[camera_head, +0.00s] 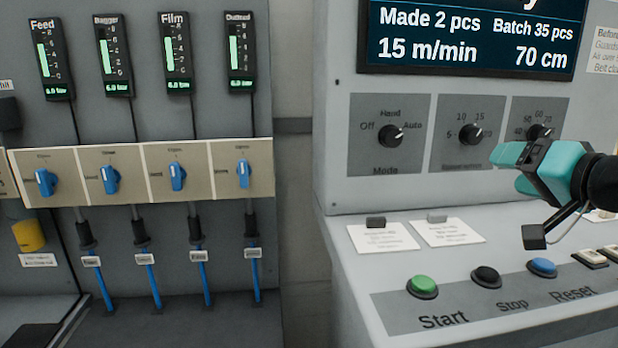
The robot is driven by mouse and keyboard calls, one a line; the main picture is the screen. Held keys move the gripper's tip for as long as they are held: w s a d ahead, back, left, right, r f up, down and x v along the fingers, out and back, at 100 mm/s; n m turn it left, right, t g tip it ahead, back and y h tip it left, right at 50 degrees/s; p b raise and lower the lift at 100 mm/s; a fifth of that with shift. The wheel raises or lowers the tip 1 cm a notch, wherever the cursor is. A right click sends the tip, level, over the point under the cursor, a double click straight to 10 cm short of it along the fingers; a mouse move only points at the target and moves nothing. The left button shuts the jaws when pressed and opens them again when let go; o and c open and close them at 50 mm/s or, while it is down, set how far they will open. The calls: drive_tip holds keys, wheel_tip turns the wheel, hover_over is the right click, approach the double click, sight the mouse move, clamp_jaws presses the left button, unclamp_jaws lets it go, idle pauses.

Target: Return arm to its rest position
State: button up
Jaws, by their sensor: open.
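My gripper (514,170) comes in from the right edge, with teal fingers and a black body. Its fingers point left, apart and with nothing between them. They appear in front of the control panel, close to the right rotary knob (539,131) and partly over its plate. I cannot tell whether they touch the panel. A small black block on a bracket hangs below the gripper and is mine.
The console has a mode knob (390,136) and a middle knob (471,134). Below are green Start (423,286), black Stop (486,276) and blue Reset (542,267) buttons. Blue valves (111,180) and gauges (115,55) stand left. A gap separates the cabinets.

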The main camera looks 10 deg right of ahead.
drive_tip(key=s+a+f+n+g+y, duration=0.1)
drive_tip(key=s+a+f+n+g, duration=0.1)
drive_tip(key=a, duration=0.3)
drive_tip(key=s+a+f+n+g+y, duration=0.1)
drive_tip(key=a+f+n+g+y, duration=0.1)
drive_tip(key=a, duration=0.3)
drive_tip(key=s+a+f+n+g+y, duration=0.1)
drive_tip(key=s+a+f+n+g, duration=0.1)
drive_tip(key=a, duration=0.4)
drive_tip(key=shift+s+f+n+g, duration=0.35)
drive_tip(key=shift+f+n+g, duration=0.25)
drive_tip(key=shift+g, duration=0.6)
drive_tip(key=s+a+n+g, duration=0.1)
drive_tip(key=s+a+f+g, duration=0.1)
drive_tip(key=s, duration=0.1)
drive_tip(key=s+a+f+n+g, duration=0.1)
drive_tip(key=s+a, duration=0.1)
drive_tip(key=shift+s+f+n, duration=0.25)
drive_tip(key=shift+n, duration=0.05)
drive_tip(key=s+a+f+n+g+h, duration=0.2)
drive_tip(key=s+n+g+h, duration=0.15)
drive_tip(key=s, duration=0.45)
wheel_tip(320, 180, up, 15)
drive_tip(key=p, duration=1.5)
drive_tip(key=shift+d+g+y, duration=0.35)
drive_tip(key=shift+g+y, duration=0.1)
